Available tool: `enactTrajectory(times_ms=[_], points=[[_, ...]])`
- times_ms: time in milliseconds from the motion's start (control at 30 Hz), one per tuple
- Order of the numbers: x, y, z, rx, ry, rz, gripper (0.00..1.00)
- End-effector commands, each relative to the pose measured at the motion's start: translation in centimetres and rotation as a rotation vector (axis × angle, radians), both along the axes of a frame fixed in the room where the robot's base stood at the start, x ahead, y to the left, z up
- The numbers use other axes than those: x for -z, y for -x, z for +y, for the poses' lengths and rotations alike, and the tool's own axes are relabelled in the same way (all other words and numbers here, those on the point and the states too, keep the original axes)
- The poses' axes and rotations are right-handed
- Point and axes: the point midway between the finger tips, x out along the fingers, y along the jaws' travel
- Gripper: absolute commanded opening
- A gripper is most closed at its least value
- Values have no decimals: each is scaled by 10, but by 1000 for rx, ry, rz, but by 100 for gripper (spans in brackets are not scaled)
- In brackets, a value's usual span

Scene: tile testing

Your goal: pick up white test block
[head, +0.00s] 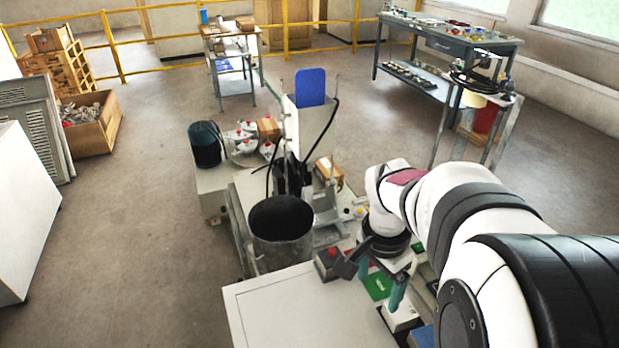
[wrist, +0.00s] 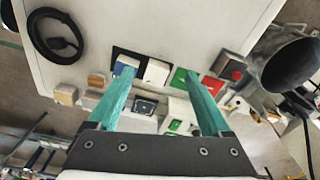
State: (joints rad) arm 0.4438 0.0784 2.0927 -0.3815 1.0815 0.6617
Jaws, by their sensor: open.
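The white test block (wrist: 157,71) lies in a row on the pale worktop, between a blue block (wrist: 126,64) and a green block (wrist: 180,79) in the wrist view. My gripper (wrist: 160,74) is open and empty, its two teal fingers spread. In the wrist view the white block shows between the fingertips, and one fingertip overlaps the blue block. How far the fingers are above it I cannot tell. In the head view my gripper (head: 380,287) hangs over the row near the green block, and the white block (head: 403,318) shows just below it.
A dark cylindrical bucket (head: 281,222) stands beside the worktop (head: 290,312). A small box with a red button (head: 328,262) is close to my gripper. The worktop's middle is clear.

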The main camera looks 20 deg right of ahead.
Motion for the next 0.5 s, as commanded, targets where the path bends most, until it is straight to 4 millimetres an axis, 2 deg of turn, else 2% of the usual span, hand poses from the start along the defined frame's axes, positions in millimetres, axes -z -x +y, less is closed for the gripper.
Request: enactTrajectory(times_ms=[33, 100, 167, 300, 367, 500], points=[[12, -8, -32, 106, 21, 2, 82], [24, -15, -64, 213, 47, -5, 82], [29, -18, -79, 262, 61, -10, 82], [32, -19, -83, 279, 66, -13, 82], [40, -18, -84, 277, 64, -10, 82], [80, -17, -89, 277, 61, -7, 82]])
